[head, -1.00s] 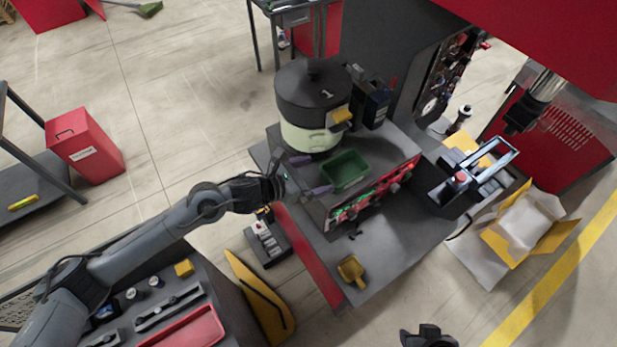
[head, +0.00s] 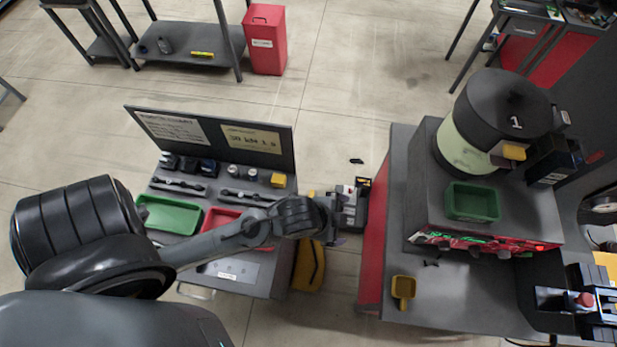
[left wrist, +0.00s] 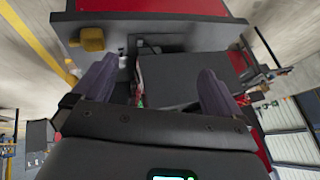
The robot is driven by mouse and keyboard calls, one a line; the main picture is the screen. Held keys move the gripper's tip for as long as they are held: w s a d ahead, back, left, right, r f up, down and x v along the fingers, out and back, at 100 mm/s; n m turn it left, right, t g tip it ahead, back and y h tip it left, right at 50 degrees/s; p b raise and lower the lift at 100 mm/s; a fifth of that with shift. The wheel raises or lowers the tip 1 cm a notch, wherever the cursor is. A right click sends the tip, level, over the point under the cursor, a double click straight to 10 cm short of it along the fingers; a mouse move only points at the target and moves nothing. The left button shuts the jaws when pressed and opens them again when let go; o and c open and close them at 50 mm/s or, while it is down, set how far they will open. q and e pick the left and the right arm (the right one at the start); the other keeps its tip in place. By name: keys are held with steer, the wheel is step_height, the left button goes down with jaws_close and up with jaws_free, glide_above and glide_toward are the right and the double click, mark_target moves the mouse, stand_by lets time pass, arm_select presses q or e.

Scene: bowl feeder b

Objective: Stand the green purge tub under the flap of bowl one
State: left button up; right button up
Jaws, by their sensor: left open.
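The green purge tub (head: 472,202) stands upright on the raised deck in front of bowl one (head: 500,115), the drum marked 1. The yellow flap (head: 513,152) is on the bowl's side, above and slightly right of the tub in the head view; I cannot tell whether the tub is directly below it. My left gripper (head: 334,230) is empty, left of the feeder table and well away from the tub. In the left wrist view its purple-grey fingers (left wrist: 155,88) are spread with nothing between them. The tub is not clearly visible there.
A yellow scoop (head: 403,288) lies on the feeder table (head: 450,315); it also shows in the left wrist view (left wrist: 92,38). A bench holding a green tray (head: 168,216) and a red tray (head: 222,218) is at left. Floor separates bench and table.

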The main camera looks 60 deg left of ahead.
arm_select(q)
steer(key=s+a+f+n+g, duration=0.1)
steer(key=s+a+n, duration=0.1)
steer(key=s+n, duration=0.1)
steer(key=s+a+n+g+y, duration=0.1)
steer(key=s+a+n+g, duration=0.1)
steer(key=s+n, duration=0.2)
steer(key=shift+s+a+f, duration=0.25)
steer(key=shift+s+f, duration=0.15)
steer(key=shift+s, duration=0.55)
step_height(320, 180, up, 10)
steer(key=p, duration=0.9)
steer(key=shift+f+p, duration=0.15)
steer(key=shift+p, duration=0.25)
